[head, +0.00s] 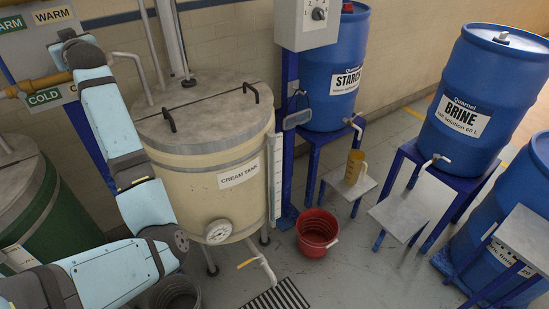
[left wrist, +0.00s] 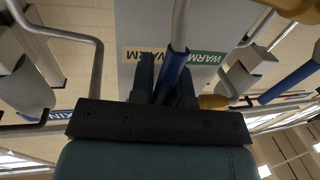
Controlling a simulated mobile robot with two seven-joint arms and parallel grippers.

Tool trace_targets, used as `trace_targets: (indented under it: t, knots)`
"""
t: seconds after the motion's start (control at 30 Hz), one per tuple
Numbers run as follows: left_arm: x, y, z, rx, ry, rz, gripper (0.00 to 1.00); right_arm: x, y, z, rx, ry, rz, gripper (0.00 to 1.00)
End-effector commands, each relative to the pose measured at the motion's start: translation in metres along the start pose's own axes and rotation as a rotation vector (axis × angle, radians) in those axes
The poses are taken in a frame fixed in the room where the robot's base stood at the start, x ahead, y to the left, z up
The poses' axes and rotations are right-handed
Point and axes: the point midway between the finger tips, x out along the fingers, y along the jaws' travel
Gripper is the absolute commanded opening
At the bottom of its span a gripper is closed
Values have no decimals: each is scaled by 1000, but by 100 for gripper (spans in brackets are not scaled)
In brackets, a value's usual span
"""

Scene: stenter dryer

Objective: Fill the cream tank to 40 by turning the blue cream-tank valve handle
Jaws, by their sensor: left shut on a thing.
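The cream tank (head: 190,175) is a cream-coloured cylinder with a grey lid and a "CREAM TANK" label in the head view. A pale upright gauge strip (head: 274,180) runs down its right side; its level is too small to read. My left arm reaches up in front of the tank to the pipes at top left. In the left wrist view, my left gripper (left wrist: 166,88) is shut on the blue valve handle (left wrist: 174,72), which lies between its two fingers. The handle cannot be made out in the head view. My right gripper is not in view.
WARM and COLD signs (head: 52,16) and a brass pipe (head: 35,87) are behind my left wrist. A round dial (head: 218,231) and a drain tap (head: 262,262) sit low on the tank. A red bucket (head: 317,232) stands right of it, before blue starch (head: 333,70) and brine (head: 470,100) drums.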

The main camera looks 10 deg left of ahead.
Motion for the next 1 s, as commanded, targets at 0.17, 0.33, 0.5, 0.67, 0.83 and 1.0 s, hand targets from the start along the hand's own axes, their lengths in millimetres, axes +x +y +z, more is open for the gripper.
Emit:
trace_targets:
  t: [0.17, 0.33, 0.5, 0.67, 0.83, 1.0]
  knots:
    - [0, -1, 1, -1, -3, -1, 41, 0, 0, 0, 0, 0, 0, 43]
    - [0, 0, 0, 0, -1, -1, 41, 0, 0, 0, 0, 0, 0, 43]
    - [-4, 0, 0, 0, 0, 0, 41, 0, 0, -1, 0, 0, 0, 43]
    - [-23, 0, 0, 0, 0, 1, 41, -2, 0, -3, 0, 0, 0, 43]
    - [-44, 1, 0, 1, 0, 1, 41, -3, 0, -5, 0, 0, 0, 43]
    - [-64, 1, 0, 0, -1, 1, 41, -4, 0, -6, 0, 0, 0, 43]
